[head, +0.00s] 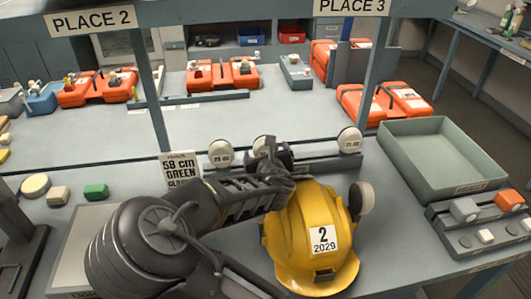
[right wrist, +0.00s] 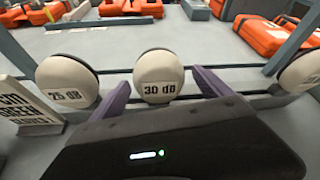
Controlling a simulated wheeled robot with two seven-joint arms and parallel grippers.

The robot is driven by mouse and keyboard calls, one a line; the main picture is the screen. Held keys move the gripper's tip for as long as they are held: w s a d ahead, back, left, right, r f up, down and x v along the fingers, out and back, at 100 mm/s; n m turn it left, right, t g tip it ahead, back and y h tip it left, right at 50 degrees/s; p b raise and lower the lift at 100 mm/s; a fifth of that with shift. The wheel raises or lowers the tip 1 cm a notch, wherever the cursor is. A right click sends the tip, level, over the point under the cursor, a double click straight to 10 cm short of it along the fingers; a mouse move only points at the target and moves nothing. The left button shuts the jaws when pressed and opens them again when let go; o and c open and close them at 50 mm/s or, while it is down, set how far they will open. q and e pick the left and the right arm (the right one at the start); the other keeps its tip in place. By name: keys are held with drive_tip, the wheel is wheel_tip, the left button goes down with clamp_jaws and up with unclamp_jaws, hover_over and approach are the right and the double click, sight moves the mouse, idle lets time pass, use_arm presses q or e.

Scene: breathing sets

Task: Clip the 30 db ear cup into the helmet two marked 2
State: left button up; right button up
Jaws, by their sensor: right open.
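The round cream 30 dB ear cup (right wrist: 159,72) stands on a rack, its label facing the right wrist camera. My right gripper (right wrist: 163,84) is open, with one purple finger on each side of the cup. I cannot tell whether the fingers touch it. In the head view the right gripper (head: 270,158) partly hides the 30 dB cup (head: 264,142). The yellow helmet (head: 290,225), marked 2 and 2029 (head: 323,239), sits on the near bench beside my right arm. A pale ear cup (head: 361,198) is at its right side. My left gripper is not in view.
A 25 dB cup (right wrist: 68,82) stands left of the 30 dB cup; another cup (head: 349,140) stands right. A sign (head: 181,170) is at left. An empty green tray (head: 440,140) and a dark holder with blocks (head: 480,225) lie right. Orange cases stand behind.

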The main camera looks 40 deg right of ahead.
drive_tip(key=shift+c, duration=0.2)
drive_tip(key=c, duration=1.5)
